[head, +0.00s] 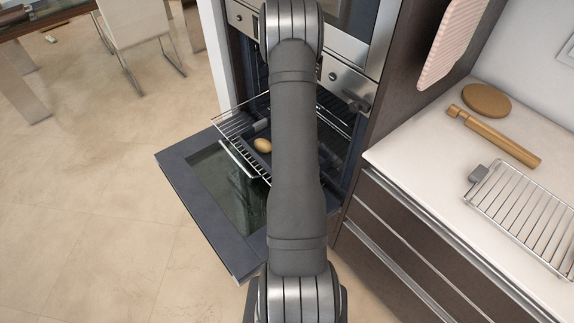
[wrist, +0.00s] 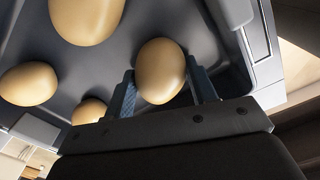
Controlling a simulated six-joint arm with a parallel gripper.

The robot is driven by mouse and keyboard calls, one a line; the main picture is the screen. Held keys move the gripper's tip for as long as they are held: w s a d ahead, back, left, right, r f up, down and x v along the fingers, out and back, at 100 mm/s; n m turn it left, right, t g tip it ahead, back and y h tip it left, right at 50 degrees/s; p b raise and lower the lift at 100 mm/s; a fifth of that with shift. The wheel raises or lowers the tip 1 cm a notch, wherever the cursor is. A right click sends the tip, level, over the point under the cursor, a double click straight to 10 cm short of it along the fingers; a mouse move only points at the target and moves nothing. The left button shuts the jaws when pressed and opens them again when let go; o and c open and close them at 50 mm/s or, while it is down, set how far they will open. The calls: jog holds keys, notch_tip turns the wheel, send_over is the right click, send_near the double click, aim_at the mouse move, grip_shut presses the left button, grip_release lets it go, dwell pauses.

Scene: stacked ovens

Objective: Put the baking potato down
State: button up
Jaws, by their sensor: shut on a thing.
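My gripper (wrist: 163,88) is shut on a tan, egg-shaped baking potato (wrist: 160,70), with one blue-grey finger at each side of it. Three other potatoes show in the wrist view: one at the top (wrist: 87,18), one at the left (wrist: 28,83) and one lower down (wrist: 89,110), partly hidden by my gripper. They are in a dark grey tray (wrist: 130,35). I cannot tell whether the held potato touches the tray. In the head view one potato (head: 262,145) shows beside my arm, at the oven. My gripper is hidden behind the arm there.
The oven door (head: 190,172) is folded down open, and a wire rack (head: 232,122) sticks out above it. To the right is a pale counter (head: 420,150) with a rolling pin (head: 497,137), a round wooden board (head: 486,100) and another wire rack (head: 525,205).

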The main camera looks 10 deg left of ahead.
jog(key=o, duration=1.1)
jog(key=shift+f, duration=0.1)
jog(key=shift+c, duration=0.2)
notch_tip(320, 180, up, 12)
